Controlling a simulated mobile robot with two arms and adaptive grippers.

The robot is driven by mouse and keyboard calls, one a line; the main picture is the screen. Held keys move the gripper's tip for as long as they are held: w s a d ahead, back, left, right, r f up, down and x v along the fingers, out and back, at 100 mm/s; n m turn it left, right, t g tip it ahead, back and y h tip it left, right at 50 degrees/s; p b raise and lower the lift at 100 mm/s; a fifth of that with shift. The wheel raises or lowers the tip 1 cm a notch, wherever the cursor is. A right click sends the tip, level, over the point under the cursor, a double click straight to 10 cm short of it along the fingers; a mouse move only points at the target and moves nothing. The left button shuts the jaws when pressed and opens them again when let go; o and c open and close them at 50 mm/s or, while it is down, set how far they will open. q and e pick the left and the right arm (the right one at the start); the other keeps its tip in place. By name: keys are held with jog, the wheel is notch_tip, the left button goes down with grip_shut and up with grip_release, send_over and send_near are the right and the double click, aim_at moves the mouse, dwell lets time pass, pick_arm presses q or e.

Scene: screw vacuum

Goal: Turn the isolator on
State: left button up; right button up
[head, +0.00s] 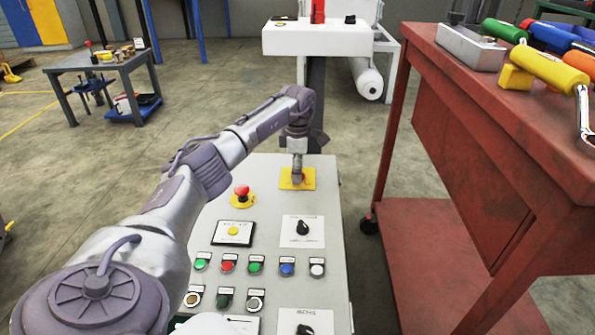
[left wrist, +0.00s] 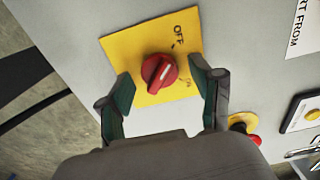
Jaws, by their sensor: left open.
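The isolator is a red rotary knob (left wrist: 159,72) with a white pointer line on a yellow plate (left wrist: 125,52), seen in the left wrist view. The plate reads OFF near the knob's upper right; a fainter mark at its lower right is hard to read. The pointer line slants toward the upper right. My left gripper (left wrist: 168,88) is open, its two fingers on either side of the knob, with no clear contact. In the head view the yellow plate (head: 309,180) is at the panel's far end, and my left gripper (head: 297,180) covers the knob.
The grey control panel (head: 265,200) carries a red emergency button (head: 241,190), black selector knobs (head: 302,227) and several coloured push buttons. A red workbench (head: 470,130) with tools stands close on the right. A white machine part (head: 318,40) stands behind the panel.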

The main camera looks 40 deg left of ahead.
pick_arm(q)
jog(key=c, duration=1.1)
jog(key=shift+c, duration=0.2)
